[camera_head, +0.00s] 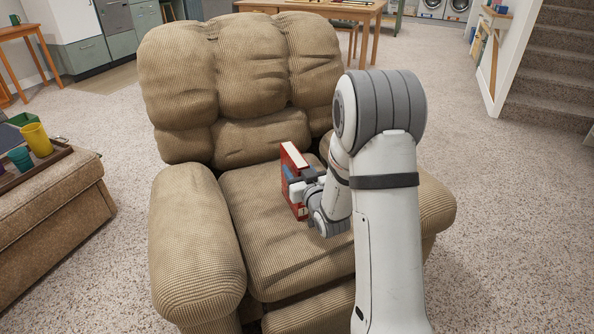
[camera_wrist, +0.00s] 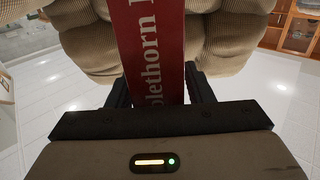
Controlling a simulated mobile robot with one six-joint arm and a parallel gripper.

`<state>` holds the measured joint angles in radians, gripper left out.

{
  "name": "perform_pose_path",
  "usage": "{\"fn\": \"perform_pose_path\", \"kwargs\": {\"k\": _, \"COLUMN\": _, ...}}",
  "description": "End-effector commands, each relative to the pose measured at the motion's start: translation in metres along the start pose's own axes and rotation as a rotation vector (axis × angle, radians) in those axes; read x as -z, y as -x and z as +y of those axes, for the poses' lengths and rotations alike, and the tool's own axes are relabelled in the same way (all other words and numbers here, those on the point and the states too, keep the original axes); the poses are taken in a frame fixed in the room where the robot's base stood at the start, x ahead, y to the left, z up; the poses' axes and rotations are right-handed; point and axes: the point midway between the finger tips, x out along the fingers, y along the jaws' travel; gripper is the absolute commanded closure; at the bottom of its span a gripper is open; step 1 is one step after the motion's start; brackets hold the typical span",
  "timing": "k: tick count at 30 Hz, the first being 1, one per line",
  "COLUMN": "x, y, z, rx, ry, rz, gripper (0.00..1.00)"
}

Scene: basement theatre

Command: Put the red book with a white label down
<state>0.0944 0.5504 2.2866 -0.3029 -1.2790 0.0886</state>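The red book (camera_head: 293,177) stands roughly upright over the seat of the tan corduroy recliner (camera_head: 255,200), with its pale page edge on top. In the wrist view the book's red face with white lettering (camera_wrist: 150,40) runs between the two dark fingers. My gripper (camera_head: 303,187) is shut on the book, and in the wrist view its fingers (camera_wrist: 160,88) press on both sides. I cannot tell whether the book's lower edge touches the seat cushion.
The recliner's left armrest (camera_head: 195,240) and backrest (camera_head: 240,65) rise around the seat. An ottoman (camera_head: 55,215) with a tray of cups (camera_head: 38,140) stands at the left. A wooden table (camera_head: 335,10) is behind, and stairs (camera_head: 550,70) are at the right. Carpet around the chair is clear.

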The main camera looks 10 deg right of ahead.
Motion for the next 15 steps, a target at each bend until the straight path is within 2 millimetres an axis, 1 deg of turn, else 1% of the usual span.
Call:
{"fn": "perform_pose_path", "kwargs": {"k": 1, "x": 0.000, "y": 0.000, "z": 0.000, "rx": 0.000, "ry": 0.000, "rz": 0.000, "gripper": 0.49}}
{"fn": "perform_pose_path", "kwargs": {"k": 2, "x": 0.000, "y": 0.000, "z": 0.000, "rx": 0.000, "ry": 0.000, "rz": 0.000, "gripper": 0.47}}
{"fn": "perform_pose_path", "kwargs": {"k": 8, "x": 0.000, "y": 0.000, "z": 0.000, "rx": 0.001, "ry": 0.000, "rz": 0.000, "gripper": 0.47}}
{"fn": "perform_pose_path", "kwargs": {"k": 12, "x": 0.005, "y": 0.000, "z": -0.001, "rx": 0.001, "ry": 0.000, "rz": 0.000, "gripper": 0.47}}
{"fn": "perform_pose_path", "kwargs": {"k": 14, "x": 0.004, "y": 0.007, "z": 0.000, "rx": 0.000, "ry": 0.000, "rz": -0.001, "gripper": 0.47}}
{"fn": "perform_pose_path", "kwargs": {"k": 15, "x": 0.003, "y": 0.014, "z": 0.000, "rx": 0.000, "ry": 0.000, "rz": -0.002, "gripper": 0.47}}
